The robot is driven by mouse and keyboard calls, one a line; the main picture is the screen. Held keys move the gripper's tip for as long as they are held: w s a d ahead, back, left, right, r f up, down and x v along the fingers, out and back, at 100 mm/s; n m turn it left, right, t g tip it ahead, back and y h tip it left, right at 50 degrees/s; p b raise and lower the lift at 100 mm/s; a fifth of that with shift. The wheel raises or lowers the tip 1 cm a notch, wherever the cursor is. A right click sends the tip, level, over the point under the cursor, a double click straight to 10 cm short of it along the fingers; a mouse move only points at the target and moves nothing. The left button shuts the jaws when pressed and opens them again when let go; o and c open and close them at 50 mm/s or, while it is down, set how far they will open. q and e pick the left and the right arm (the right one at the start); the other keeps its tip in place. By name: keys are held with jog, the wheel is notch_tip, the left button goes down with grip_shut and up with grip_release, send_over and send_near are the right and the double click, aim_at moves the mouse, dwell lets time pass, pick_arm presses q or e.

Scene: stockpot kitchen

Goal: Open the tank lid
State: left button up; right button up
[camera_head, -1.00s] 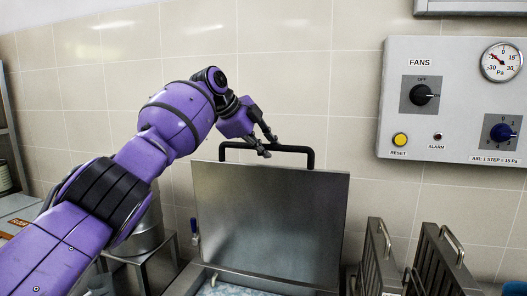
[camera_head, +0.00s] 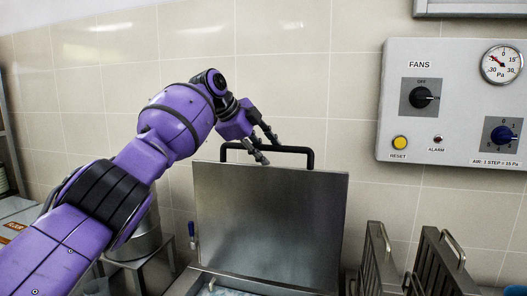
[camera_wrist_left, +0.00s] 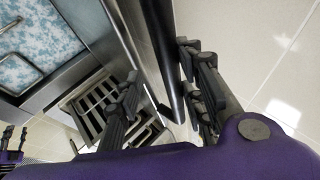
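The tank lid (camera_head: 270,225) is a square steel plate standing nearly upright in front of the tiled wall. Its black bar handle (camera_head: 308,158) runs along the top edge. The open tank shows bluish, foamy water (camera_wrist_left: 40,40) in the left wrist view.
A grey control panel (camera_head: 450,60) with knobs and a gauge hangs on the wall at right. A steel pot (camera_head: 145,240) stands at left, behind my arm.

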pick_arm(q)
jog(key=shift+r, duration=0.1)
jog(key=v, duration=1.2)
